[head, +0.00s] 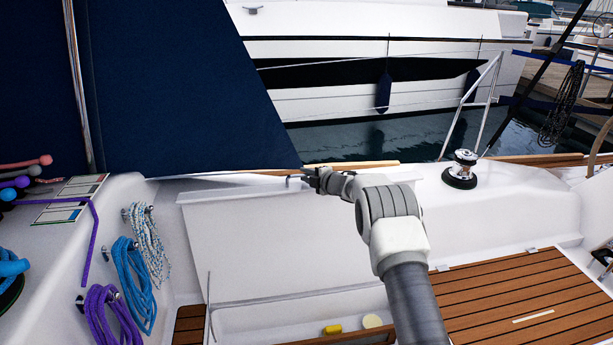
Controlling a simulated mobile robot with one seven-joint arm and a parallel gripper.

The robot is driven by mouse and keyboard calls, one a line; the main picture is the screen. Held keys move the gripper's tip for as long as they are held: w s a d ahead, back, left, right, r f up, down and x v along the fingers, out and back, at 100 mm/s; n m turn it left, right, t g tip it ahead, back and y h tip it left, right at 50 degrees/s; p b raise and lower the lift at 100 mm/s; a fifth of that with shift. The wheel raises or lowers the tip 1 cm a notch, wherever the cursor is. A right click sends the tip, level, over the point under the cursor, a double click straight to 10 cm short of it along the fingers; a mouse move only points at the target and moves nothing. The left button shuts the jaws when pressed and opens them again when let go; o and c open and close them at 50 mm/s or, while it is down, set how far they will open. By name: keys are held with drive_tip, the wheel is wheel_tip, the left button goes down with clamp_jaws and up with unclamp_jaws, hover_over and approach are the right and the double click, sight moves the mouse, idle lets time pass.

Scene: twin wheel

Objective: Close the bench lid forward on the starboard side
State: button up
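The bench lid (265,245) stands raised, its pale inner face leaning back against the white cockpit side. Below it the locker (262,325) is open along the front. My gripper (308,178) is at the lid's upper edge, towards its right end. The fingers are small and dark there, and I cannot tell whether they are apart, or whether they touch the lid. My forearm crosses in front of the lid's right end and hides part of it and of the locker.
A slatted teak bench top (530,295) lies flat to the right. In the locker are a yellow item (333,329) and a round cream item (372,321). Coiled blue rope (133,280) and purple rope (105,315) hang at left. A winch (462,168) stands on the coaming. Dark blue canvas (180,90) hangs behind.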

clamp_jaws()
idle(1.2)
